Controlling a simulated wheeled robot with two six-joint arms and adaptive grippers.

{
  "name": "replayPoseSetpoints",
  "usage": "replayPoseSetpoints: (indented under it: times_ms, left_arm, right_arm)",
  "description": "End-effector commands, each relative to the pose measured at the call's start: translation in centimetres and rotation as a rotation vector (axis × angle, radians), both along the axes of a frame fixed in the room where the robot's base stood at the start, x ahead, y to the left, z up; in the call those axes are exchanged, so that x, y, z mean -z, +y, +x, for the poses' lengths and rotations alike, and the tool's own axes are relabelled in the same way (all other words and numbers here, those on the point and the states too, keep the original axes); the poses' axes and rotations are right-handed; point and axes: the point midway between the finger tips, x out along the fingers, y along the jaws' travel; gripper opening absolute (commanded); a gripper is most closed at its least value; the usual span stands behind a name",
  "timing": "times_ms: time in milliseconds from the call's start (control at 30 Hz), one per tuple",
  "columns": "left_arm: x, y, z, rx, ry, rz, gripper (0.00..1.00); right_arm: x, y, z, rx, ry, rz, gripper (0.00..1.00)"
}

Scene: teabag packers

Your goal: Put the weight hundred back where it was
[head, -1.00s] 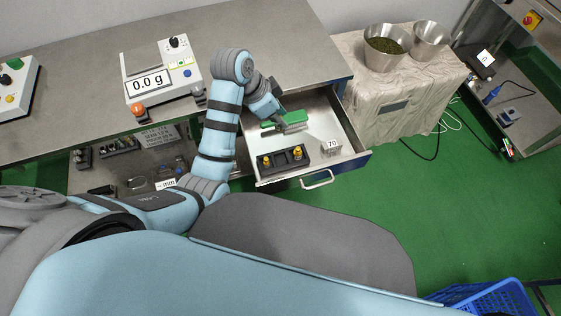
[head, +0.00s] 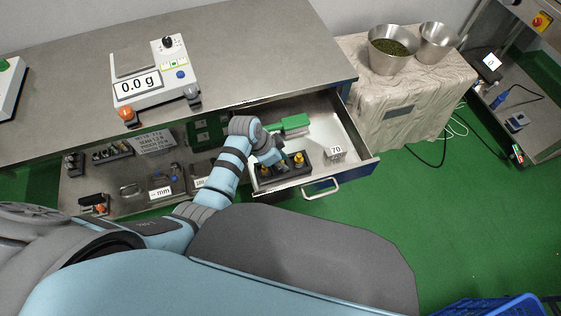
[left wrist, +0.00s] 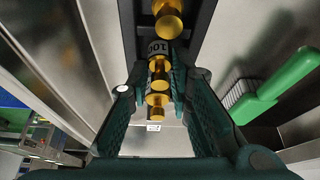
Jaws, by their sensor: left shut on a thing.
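The weight hundred is a small brass weight (left wrist: 158,72), seen in the left wrist view between my fingers, just below a "100" label on a dark holder. My left gripper (left wrist: 157,112) is shut on it. In the head view my left gripper (head: 270,157) is at the left end of the dark weight holder (head: 283,175) in the open drawer. Another brass weight (head: 299,159) stands in the holder to the right; a brass weight also shows above the label in the wrist view (left wrist: 168,20). My fingers partly hide the holder's left end. My right gripper is out of view.
The open drawer (head: 372,160) also holds a green brush (head: 292,124) behind the holder and a block marked 70 (head: 336,153) to its right. The scale (head: 150,78) on the counter reads 0.0 g. Metal bowls (head: 391,47) stand at the right.

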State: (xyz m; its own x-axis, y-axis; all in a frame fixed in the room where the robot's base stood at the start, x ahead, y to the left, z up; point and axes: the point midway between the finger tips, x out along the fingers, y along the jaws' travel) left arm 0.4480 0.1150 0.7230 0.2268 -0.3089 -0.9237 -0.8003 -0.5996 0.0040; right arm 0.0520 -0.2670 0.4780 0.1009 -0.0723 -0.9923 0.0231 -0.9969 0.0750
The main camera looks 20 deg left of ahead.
Motion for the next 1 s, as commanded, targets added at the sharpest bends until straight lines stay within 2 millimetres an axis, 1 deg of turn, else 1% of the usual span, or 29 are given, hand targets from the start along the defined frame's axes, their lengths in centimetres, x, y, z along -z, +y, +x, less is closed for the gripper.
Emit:
replayPoseSetpoints:
  times_ms: [67, 200, 233, 300, 333, 667, 767, 867, 967, 1000]
  left_arm:
    - [-0.1, 0.0, 0.0, 0.0, -0.001, -0.001, 0.0]
    - [0.2, 0.0, 0.0, 0.0, -0.001, 0.0, 0.0]
    - [0.2, 0.0, 0.0, 0.0, -0.001, 0.0, 0.24]
    - [0.2, 0.0, 0.0, 0.0, -0.001, 0.0, 0.35]
    - [0.2, 0.0, 0.0, 0.0, -0.001, 0.0, 0.39]
    - [0.1, 0.0, 0.0, 0.0, -0.001, 0.001, 0.39]
    - [-0.4, 0.0, 0.0, 0.0, -0.001, 0.001, 0.39]
    - [-1.6, 0.5, -0.2, -0.002, -0.001, 0.001, 0.39]
    - [-3.8, 1.1, -0.7, -0.001, -0.004, 0.002, 0.39]
    - [-4.8, 1.4, -0.9, -0.001, -0.004, 0.001, 0.39]
  right_arm:
    - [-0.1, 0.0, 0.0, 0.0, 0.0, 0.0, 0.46]
    - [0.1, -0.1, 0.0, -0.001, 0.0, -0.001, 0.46]
    - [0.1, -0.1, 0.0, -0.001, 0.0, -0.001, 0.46]
    - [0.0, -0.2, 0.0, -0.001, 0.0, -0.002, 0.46]
    - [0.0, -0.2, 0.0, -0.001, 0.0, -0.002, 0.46]
    - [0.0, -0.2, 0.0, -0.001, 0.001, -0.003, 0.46]
    - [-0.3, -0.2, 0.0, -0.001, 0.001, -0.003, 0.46]
    - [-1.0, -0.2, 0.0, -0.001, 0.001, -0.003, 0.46]
    - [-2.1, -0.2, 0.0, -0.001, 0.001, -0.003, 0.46]
    - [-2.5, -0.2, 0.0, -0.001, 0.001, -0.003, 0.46]
